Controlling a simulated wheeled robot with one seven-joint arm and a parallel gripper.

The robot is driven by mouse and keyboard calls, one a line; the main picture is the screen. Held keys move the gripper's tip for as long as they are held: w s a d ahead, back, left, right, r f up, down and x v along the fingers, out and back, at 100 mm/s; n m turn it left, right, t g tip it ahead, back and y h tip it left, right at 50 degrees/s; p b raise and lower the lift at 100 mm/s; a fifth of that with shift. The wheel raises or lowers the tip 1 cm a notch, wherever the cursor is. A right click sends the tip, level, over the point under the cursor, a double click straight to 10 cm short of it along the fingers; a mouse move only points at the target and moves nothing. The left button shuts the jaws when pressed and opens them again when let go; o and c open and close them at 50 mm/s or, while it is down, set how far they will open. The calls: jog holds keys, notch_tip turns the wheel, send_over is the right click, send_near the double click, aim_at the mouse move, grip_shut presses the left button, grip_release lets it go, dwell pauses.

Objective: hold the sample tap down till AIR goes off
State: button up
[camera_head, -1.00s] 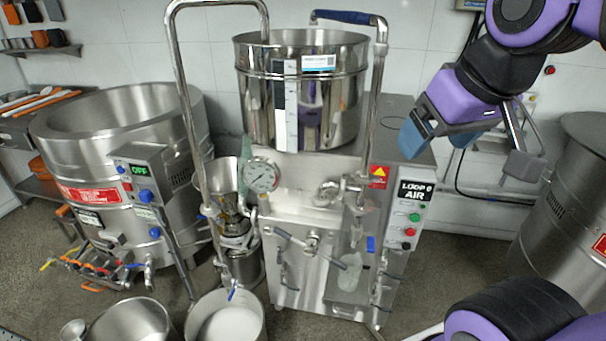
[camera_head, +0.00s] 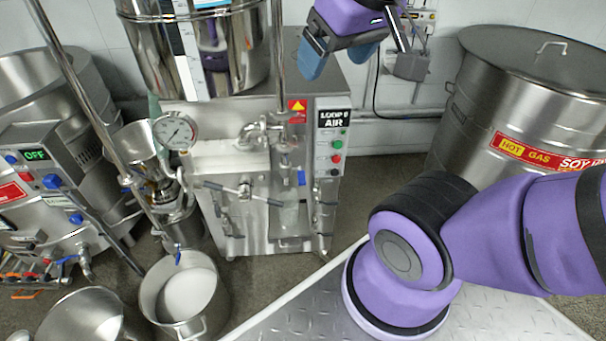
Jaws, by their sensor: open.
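The steel colloid mill (camera_head: 240,235) stands left of centre. Its black display (camera_head: 333,118) reads "LOOP 0 AIR", so AIR shows. A small blue lever (camera_head: 302,178), which looks like the sample tap's handle, hangs on the pipework below and left of the display. A clear beaker (camera_head: 289,214) stands beneath it on a small shelf. My gripper (camera_head: 339,62) is at the top, above the display and in front of the mill's upper right corner. Its blue fingers are apart and empty, well above the blue lever and clear of it.
A large lidded steel vessel labelled "HOT GAS" (camera_head: 510,110) stands at right. A steel pot of pale liquid (camera_head: 184,308) is on the floor in front. A pressure gauge (camera_head: 175,132) and a long-handled valve (camera_head: 242,190) project from the mill's front. Upright pipes flank the hopper (camera_head: 240,55).

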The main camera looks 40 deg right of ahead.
jog(key=shift+c, duration=0.5)
jog(key=shift+w, duration=0.25)
jog(key=c, duration=0.7)
jog(key=shift+w+d+f+n, duration=0.15)
jog(key=shift+w+f, duration=0.05)
jog(key=shift+w, duration=0.35)
jog(key=shift+w+d+f+n, duration=0.1)
jog(key=shift+w+f+n, duration=0.05)
jog(key=shift+w, duration=0.35)
grip_shut()
jog(key=w+d+f+n+g+h, duration=0.1)
jog(key=w+d+f+n+g, duration=0.35)
jog(key=w+f, duration=0.85)
jog(key=w+d+f+n, duration=0.2)
jog(key=w+f, duration=0.1)
jog(key=f, duration=0.3)
jog(key=w+d+f+n, duration=0.2)
jog(key=f, duration=0.5)
jog(key=w+d+f+n+y, duration=0.1)
jog(key=w+d+f+n, duration=0.1)
jog(key=f, duration=0.5)
jog(key=shift+w+d+f+g, duration=0.3)
jog(key=shift+w+d, duration=0.2)
jog(key=shift+w, duration=0.35)
jog(key=shift+n, duration=0.25)
